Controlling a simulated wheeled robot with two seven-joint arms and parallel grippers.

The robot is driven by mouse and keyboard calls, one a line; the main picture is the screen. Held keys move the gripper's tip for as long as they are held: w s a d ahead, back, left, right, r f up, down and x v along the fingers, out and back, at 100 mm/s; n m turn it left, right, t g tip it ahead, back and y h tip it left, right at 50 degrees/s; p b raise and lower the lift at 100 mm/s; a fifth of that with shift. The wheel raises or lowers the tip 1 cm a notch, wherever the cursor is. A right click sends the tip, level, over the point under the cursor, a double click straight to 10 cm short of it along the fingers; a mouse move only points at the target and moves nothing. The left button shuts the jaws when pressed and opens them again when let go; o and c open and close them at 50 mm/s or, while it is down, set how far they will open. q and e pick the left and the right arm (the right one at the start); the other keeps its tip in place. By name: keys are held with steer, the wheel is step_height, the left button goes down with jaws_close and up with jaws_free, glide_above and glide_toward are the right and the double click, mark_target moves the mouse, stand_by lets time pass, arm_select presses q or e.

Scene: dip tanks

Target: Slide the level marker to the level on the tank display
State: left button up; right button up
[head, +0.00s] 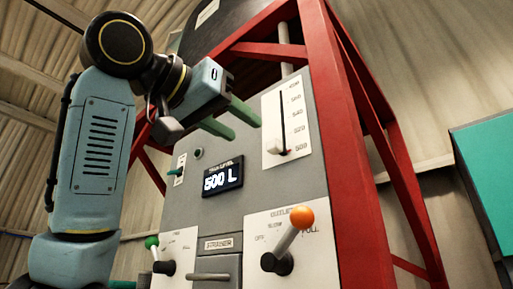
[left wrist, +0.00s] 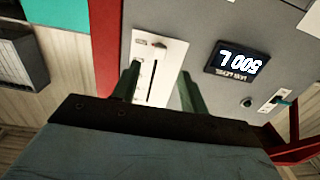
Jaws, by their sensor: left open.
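The level marker, a small pale knob (head: 275,146), sits near the low end of the slot on a white scale plate (head: 271,112), close to the 500 label; its exact reading is hard to tell. The tank display (head: 222,178) reads 500 L. In the left wrist view the picture is turned over: the display (left wrist: 237,60) is at the right and the scale plate (left wrist: 172,60) lies beyond my fingers. My left gripper (head: 246,129) is open and empty, its green fingers in front of the panel, left of the scale and apart from the marker. My right gripper is not seen.
Below are an orange-knobbed lever (head: 301,218) and a green-knobbed lever (head: 152,243). A small toggle switch (head: 177,171) is left of the display. A red frame post (head: 345,130) stands right of the panel. A teal box (head: 487,165) is at the far right.

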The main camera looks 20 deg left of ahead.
arm_select(q)
steer(key=v, duration=0.2)
steer(key=shift+s+a, duration=0.1)
steer(key=shift+s, duration=0.2)
